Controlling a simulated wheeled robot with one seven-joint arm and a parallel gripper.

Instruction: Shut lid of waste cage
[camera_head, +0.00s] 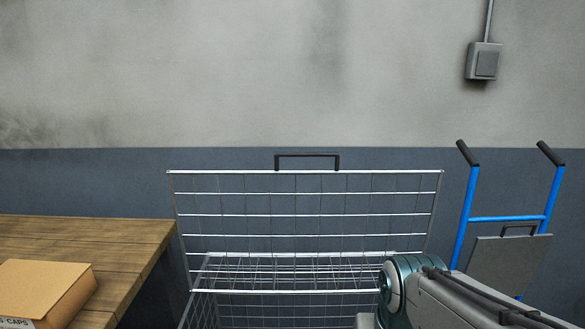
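The waste cage (285,291) is a silvery wire-mesh cage in the lower middle of the head view, against the far wall. Its wire lid (305,214) stands raised at the back, close to upright, with a dark handle (308,155) at the middle of its top edge. The top of the cage is open.
A wooden table (90,228) stands at the left, bearing a cardboard box (45,284) near its front. A blue hand truck (505,218) with black grips and a grey panel (508,258) stands at the right. A grey switch box (484,61) is on the wall.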

